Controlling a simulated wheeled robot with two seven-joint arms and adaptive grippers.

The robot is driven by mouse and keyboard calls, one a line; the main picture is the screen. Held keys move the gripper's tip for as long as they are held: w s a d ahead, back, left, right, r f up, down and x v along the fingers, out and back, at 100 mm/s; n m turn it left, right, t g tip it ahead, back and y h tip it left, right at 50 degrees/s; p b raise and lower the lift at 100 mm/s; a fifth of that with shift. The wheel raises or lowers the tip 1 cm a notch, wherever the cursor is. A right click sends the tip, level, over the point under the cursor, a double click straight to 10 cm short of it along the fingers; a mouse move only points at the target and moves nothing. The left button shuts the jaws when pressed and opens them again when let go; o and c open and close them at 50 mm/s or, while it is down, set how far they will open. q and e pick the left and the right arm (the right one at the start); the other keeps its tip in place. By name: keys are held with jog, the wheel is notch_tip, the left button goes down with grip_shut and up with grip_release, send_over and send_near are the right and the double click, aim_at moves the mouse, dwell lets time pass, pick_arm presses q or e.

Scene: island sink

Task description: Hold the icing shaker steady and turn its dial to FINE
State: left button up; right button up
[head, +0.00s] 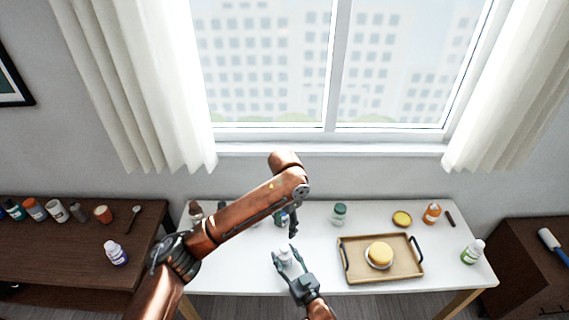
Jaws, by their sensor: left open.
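The icing shaker (285,258) is a small white and grey container on the white table, left of the tray.
On the white table (320,230), a wooden tray (352,271) holds a round yellow item (380,255). A green-topped jar (339,214), a yellow lid (402,218), an orange bottle (432,213) and a white bottle (472,252) stand around it. A dark table (75,252) holds several jars.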

jog(key=o, duration=0.4)
jog(key=shift+c, duration=0.2)
jog(key=shift+s, duration=0.1)
